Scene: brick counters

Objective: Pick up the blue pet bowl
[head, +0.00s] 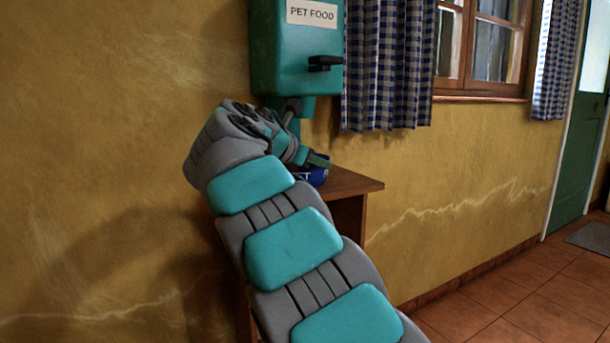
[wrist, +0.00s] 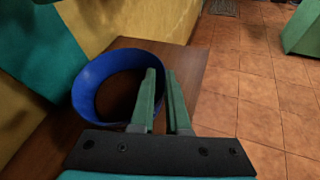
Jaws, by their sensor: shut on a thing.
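The blue pet bowl (head: 317,177) is on a small wooden table below the pet food dispenser in the head view, mostly hidden behind my arm. In the wrist view the bowl (wrist: 84,97) shows as a blue ring with a dark inside. My gripper (wrist: 161,80) is shut on its right rim, one green finger on the inner side and one on the outer side. In the head view my gripper (head: 318,160) is at the bowl's top edge. The bowl looks upright; whether it touches the table is hard to tell.
The teal dispenser (head: 291,60), labelled PET FOOD, hangs on the yellow wall just above the bowl, with a dark lever. The wooden table (head: 352,183) has bare room right of the bowl. Checked curtains (head: 388,70) hang beside it.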

